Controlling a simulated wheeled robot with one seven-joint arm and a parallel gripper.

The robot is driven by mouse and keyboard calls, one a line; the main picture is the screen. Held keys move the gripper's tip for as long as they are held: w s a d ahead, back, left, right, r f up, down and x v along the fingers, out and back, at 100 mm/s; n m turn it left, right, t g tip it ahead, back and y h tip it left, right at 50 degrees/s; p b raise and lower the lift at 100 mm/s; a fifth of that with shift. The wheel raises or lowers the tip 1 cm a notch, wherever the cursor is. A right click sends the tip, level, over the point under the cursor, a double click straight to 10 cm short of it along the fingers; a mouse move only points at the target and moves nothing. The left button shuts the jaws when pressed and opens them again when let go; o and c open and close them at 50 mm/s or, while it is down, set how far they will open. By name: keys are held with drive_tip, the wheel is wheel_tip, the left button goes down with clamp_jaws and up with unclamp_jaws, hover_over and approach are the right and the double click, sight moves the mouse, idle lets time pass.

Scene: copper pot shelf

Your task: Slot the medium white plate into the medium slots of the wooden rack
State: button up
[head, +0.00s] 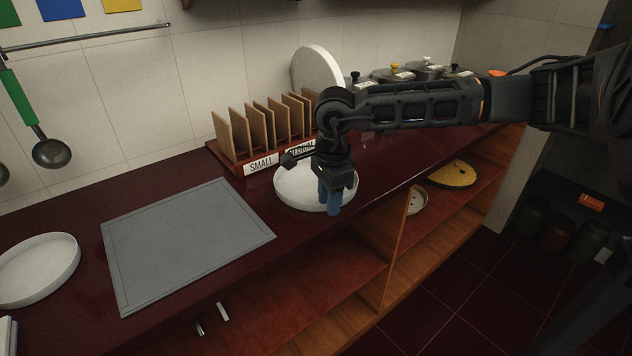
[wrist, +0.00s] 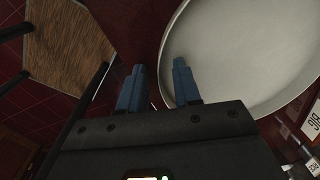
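A white round plate (head: 290,188) with a raised rim lies flat on the dark red counter, in front of the wooden rack (head: 250,132). It fills the upper right of the wrist view (wrist: 245,50). It appears to be the medium plate. My gripper (head: 330,203) points down at the plate's front right edge and partly hides it. Its blue fingers (wrist: 158,82) are apart, one over the plate and one outside, with the rim between them. The rack has upright dividers and labels reading SMALL and MEDIUM; the medium label is partly hidden by my arm.
Another white plate (head: 38,268) lies at the far left. A large white plate (head: 317,72) stands upright at the rack's far end. A grey board (head: 185,240) lies on the counter. Lidded pots (head: 425,70) stand at the back right. Open shelves (head: 345,285) lie below the counter edge.

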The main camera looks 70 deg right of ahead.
drive_tip(key=shift+f, duration=0.1)
drive_tip(key=shift+c, duration=0.3)
clamp_jaws()
